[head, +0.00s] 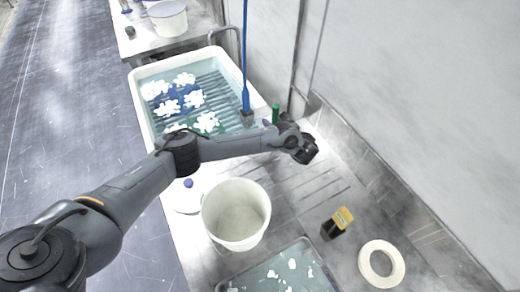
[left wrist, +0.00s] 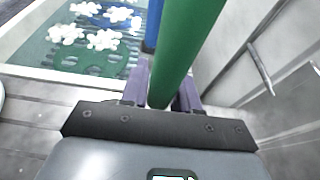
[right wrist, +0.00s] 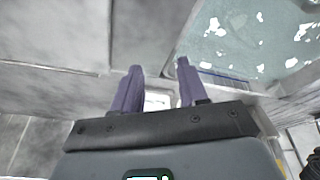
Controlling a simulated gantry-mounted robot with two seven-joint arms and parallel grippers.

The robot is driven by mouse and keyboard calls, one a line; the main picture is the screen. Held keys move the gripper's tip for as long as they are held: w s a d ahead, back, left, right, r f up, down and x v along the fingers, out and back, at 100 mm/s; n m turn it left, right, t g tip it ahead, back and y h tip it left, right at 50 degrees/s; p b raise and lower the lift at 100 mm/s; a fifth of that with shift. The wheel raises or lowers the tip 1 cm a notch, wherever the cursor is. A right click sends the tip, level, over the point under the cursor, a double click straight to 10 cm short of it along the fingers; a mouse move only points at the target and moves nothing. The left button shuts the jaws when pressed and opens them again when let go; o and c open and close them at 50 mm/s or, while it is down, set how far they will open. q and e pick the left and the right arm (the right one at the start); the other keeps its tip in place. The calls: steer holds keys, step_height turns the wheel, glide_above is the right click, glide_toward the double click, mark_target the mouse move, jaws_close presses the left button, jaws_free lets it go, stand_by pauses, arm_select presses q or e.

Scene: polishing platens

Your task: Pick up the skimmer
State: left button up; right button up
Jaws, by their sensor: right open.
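A thick green handle (left wrist: 188,45), which I take as the skimmer's, runs between the purple fingers of my left gripper (left wrist: 163,90). The fingers flank it closely on both sides and look shut on it. Its head is hidden. In the head view, a short piece of the green handle (head: 275,113) stands at the tank's right rim, beside my left gripper (head: 300,147), whose fingers are hidden there. My right gripper (right wrist: 158,85) shows in the right wrist view, open, with nothing between its fingers; it is outside the head view.
A white tank (head: 141,100) holds water and white flower-like pieces, with a blue pole (head: 246,60) at its right side. A wall bounds the right.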

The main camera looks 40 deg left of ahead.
arm_select(q)
jaws_close()
steer(key=shift+r, duration=0.1)
